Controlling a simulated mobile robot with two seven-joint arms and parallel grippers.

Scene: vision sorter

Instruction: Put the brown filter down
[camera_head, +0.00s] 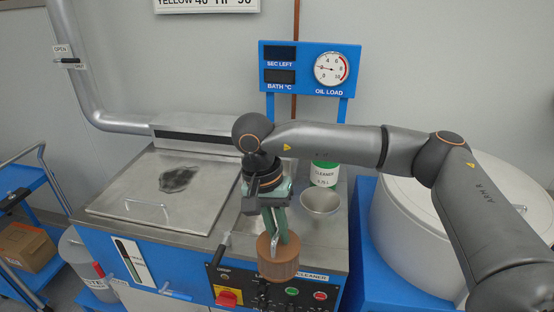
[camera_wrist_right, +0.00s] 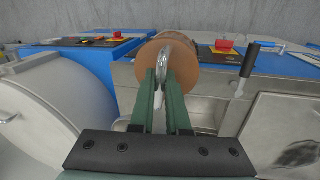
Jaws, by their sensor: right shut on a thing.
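The brown filter (camera_head: 278,262) is a ribbed brown cylinder with a metal loop handle on top. My right gripper (camera_head: 280,232) is shut on that handle, and the filter hangs upright below it. In the right wrist view the filter (camera_wrist_right: 190,60) sits beyond the green fingers (camera_wrist_right: 163,92), which close around the handle. Its underside is hidden, and I cannot tell whether it touches anything. My left gripper is not in view.
The steel washer top has a closed lid (camera_head: 150,205) with a dark stain. A metal bowl (camera_head: 320,201) and a white-green cleaner tub (camera_head: 324,174) stand on the right of the top. A large white drum (camera_head: 400,215) is at the right. A cart (camera_head: 20,205) holds a cardboard box (camera_head: 28,248).

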